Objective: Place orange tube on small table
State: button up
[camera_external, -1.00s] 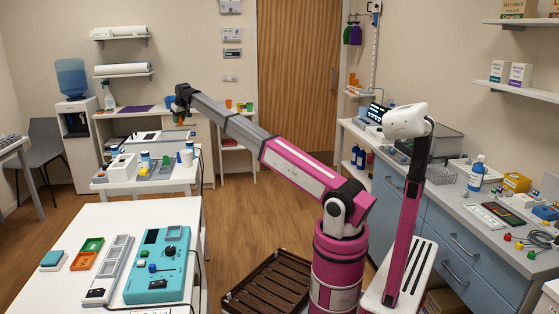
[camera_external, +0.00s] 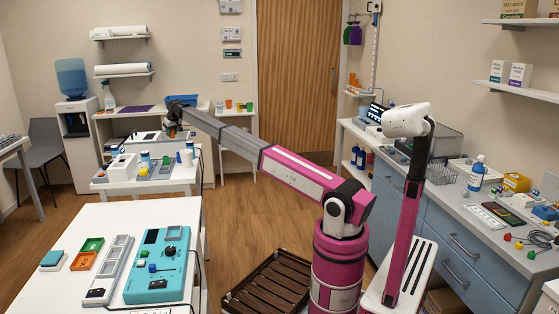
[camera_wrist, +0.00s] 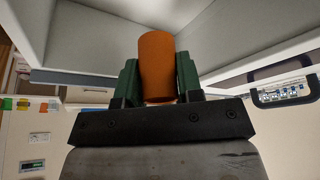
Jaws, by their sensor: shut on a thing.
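The orange tube (camera_wrist: 157,68) stands between the green fingers of my gripper (camera_wrist: 158,82) in the wrist view. The gripper is shut on it. A small narrow white table (camera_external: 250,152) with coloured cups stands by the wall left of the door. I cannot tell which of these is the small table, nor whether the gripper touches anything.
The mid-room table carries grey and white devices (camera_external: 155,172) and small bottles. A blue tray (camera_external: 182,100) sits on the counter behind the gripper. A white table with a teal device (camera_external: 158,268) stands in front. A brown slatted pallet (camera_external: 268,282) lies on the floor.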

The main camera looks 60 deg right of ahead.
jog(key=shift+f, duration=3.4)
jog(key=shift+f, duration=0.15)
jog(key=o, duration=0.9)
jog(key=shift+o, duration=0.2)
jog(key=v, duration=1.2)
